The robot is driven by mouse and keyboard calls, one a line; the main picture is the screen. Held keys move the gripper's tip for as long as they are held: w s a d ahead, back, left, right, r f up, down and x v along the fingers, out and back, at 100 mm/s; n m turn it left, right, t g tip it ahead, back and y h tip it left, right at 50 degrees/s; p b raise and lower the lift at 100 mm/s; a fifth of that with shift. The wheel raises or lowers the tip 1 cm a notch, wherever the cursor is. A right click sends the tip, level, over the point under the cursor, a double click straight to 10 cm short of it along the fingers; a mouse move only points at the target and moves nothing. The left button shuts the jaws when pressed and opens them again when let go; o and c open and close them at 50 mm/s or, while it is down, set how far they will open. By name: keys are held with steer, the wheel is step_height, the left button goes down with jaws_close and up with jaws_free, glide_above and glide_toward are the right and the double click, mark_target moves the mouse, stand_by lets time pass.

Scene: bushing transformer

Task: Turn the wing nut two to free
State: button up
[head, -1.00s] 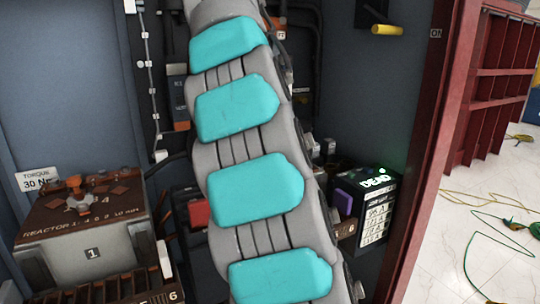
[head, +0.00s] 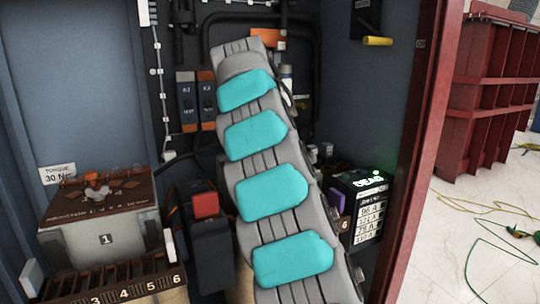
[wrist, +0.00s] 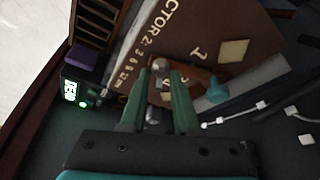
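In the wrist view, my gripper (wrist: 158,76) is open, its two green fingers pointing at a brown plate (wrist: 205,25) lettered "REACTOR 2". An orange-brown wing nut (wrist: 187,80) sits on that plate, just beyond and partly behind the fingertips. A round grey bolt end (wrist: 161,64) shows between the tips. I cannot tell whether the fingers touch the nut. In the head view, my gripper and this plate are not visible. Another brown-topped box (head: 105,240), marked 1, carries a similar orange wing nut (head: 96,191) at left.
A teal knob (wrist: 218,88) stands close to the right finger. A white-beaded cable (wrist: 235,115) runs nearby. The meter reading "DEAD" (head: 368,205) stands right of my arm, by the red cabinet post (head: 425,150). A red-topped dark block (head: 207,240) stands left of my arm.

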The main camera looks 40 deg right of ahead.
jaws_close()
steer(key=shift+f+n, duration=0.1)
steer(key=shift+n, duration=0.2)
steer(key=shift+b, duration=0.35)
steer(key=n+t+b, duration=0.1)
steer(key=n, duration=0.2)
steer(key=shift+y, duration=0.3)
steer(key=n+t, duration=0.1)
steer(key=n, duration=0.1)
steer(key=n+y, duration=0.1)
steer(key=n, duration=0.2)
steer(key=shift+s+d+t, duration=0.15)
steer(key=shift+t, duration=0.25)
steer(key=shift+n, duration=0.3)
steer(key=shift+r, duration=0.2)
steer(key=shift+o, duration=1.3)
jaws_free()
